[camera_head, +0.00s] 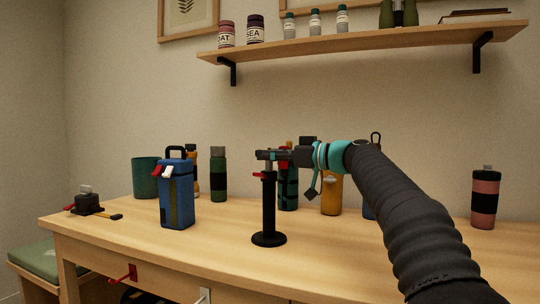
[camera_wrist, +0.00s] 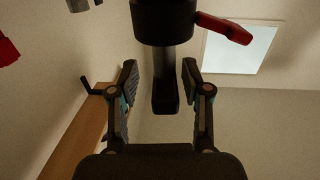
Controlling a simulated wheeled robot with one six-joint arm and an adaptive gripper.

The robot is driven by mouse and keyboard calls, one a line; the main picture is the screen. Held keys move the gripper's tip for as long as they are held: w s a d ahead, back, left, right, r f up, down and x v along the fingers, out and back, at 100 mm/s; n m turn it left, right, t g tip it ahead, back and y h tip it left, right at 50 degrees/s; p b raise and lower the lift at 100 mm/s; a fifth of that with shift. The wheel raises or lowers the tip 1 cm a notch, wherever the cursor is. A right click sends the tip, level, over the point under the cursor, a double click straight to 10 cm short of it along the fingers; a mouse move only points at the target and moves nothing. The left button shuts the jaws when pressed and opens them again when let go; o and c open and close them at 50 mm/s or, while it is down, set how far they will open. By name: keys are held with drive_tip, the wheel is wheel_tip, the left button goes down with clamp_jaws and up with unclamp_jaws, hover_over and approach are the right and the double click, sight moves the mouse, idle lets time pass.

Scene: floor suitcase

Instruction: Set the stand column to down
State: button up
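The black stand (camera_head: 268,210) stands upright on the table on a round base (camera_head: 268,240). Its red lever (camera_head: 259,175) sticks out to the left near the top of the tube. A short length of lighter column shows above the tube, below a dark top piece. My gripper (camera_head: 272,155) is at the stand's top and partly covers it. In the wrist view, my gripper (camera_wrist: 160,88) is open, with the dark column end (camera_wrist: 165,90) between its fingers and a gap on each side. The collar (camera_wrist: 165,20) and red lever (camera_wrist: 224,28) show beyond. I see no contact.
A blue canister (camera_head: 177,197) stands left of the stand. Several bottles, one green (camera_head: 219,175), stand behind. A pink and black bottle (camera_head: 485,200) is at right. A small dark device (camera_head: 88,203) lies at left. The front middle of the table is clear. A shelf (camera_head: 360,40) hangs above.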

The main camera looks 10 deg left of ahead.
drive_tip(key=v, duration=1.2)
drive_tip(key=shift+r, duration=0.1)
